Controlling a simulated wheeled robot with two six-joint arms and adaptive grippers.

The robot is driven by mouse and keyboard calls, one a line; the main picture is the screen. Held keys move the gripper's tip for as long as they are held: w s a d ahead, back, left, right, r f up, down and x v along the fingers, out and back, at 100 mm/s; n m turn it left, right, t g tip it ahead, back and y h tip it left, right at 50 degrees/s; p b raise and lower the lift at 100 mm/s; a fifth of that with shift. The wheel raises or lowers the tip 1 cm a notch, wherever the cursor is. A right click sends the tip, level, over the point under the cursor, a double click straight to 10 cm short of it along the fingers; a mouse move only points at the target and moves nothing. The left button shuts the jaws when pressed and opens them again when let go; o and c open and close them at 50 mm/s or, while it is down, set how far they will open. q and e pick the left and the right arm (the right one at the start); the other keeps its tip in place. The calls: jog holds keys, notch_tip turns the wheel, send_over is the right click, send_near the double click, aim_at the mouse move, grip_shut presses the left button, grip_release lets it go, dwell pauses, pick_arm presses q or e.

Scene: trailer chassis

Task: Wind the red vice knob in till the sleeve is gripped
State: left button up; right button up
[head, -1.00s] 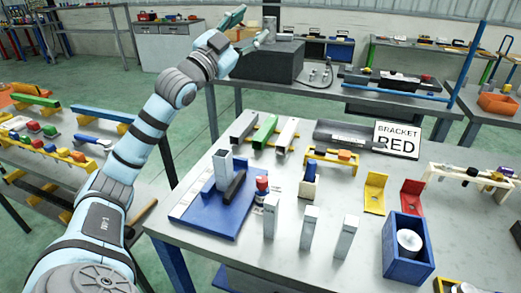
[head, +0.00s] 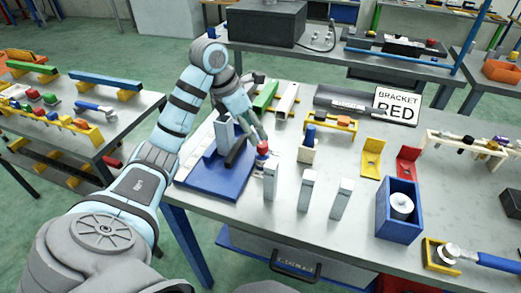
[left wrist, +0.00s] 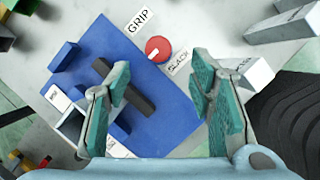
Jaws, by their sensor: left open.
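The red vice knob (head: 262,147) sits at the right side of the blue vice base (head: 205,182). In the left wrist view the knob (left wrist: 158,49) carries a pale line and lies between labels reading GRIP (left wrist: 139,20) and SLACK (left wrist: 179,62). A light grey square tube, apparently the sleeve (head: 223,133), stands upright on the base beside a black bar (head: 236,152). My left gripper (head: 256,128) is open just above the knob. In its wrist view, the open fingers (left wrist: 163,82) are spread with the knob beyond them, apart from it. My right gripper is not in view.
Several grey upright blocks (head: 308,190) stand close in front of and right of the vice. A blue box (head: 399,212) with a white cylinder and yellow and red brackets (head: 408,162) lie farther right. Green and grey bars (head: 266,95) lie behind.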

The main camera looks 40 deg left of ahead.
aim_at(261, 144)
pick_arm(q)
jog(key=x, duration=0.6)
jog(key=shift+w+f, duration=0.2)
jog(key=shift+f, duration=0.45)
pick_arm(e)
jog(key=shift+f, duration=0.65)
pick_arm(q)
jog(key=shift+w, duration=0.1)
jog(key=c, duration=1.2)
jog(key=shift+o, duration=0.2)
